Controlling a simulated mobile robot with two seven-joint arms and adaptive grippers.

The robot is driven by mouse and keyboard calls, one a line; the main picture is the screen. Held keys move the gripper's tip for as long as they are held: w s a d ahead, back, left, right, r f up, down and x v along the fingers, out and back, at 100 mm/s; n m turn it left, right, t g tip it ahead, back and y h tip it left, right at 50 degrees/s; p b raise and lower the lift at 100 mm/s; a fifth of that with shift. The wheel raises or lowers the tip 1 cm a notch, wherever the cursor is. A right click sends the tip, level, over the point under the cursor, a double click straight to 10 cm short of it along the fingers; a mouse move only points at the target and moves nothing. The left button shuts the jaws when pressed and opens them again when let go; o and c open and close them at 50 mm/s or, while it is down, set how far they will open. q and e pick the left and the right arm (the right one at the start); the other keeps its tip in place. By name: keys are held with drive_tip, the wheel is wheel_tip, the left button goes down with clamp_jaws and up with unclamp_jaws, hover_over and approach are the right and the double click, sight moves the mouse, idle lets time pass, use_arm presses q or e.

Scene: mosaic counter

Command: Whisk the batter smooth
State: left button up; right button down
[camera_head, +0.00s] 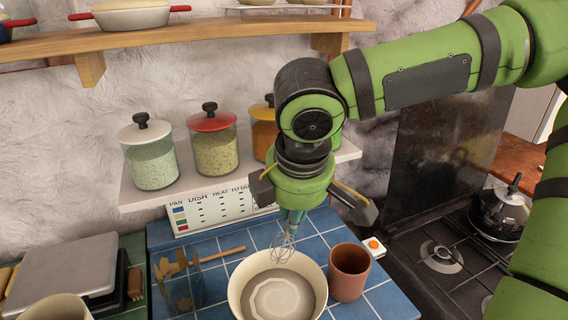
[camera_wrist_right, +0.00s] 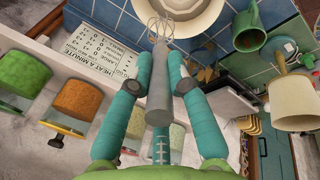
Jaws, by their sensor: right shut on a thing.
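My right gripper (camera_head: 292,212) comes down from above and is shut on the whisk (camera_head: 284,247), whose wire head points down. In the right wrist view the whisk's grey handle (camera_wrist_right: 158,98) lies between the teal fingers. The cream bowl (camera_head: 236,291) stands on the blue tiles, and the wire head overlaps its far rim. I cannot tell whether the wires touch the rim or hang above it. A greyish-beige layer with a pale faceted patch (camera_head: 278,297) shows inside the bowl. The bowl also shows in the right wrist view (camera_wrist_right: 205,22). My left gripper is not in view.
A brown cup (camera_head: 348,272) stands close right of the bowl. A box of wooden utensils (camera_head: 178,287) is on its left. Glass jars (camera_head: 215,152) line a low shelf behind, above a printed chart (camera_head: 215,209). A stove with a kettle (camera_head: 498,214) is at the right.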

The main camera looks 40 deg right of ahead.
drive_tip(key=shift+s+a+f, duration=0.2)
drive_tip(key=shift+a, duration=0.05)
drive_tip(key=shift+a+f, duration=0.15)
drive_tip(key=shift+f, duration=0.15)
wheel_tip(320, 180, down, 14)
drive_tip(key=b, duration=1.2)
drive_tip(key=shift+r, duration=0.2)
drive_tip(key=shift+s, duration=0.15)
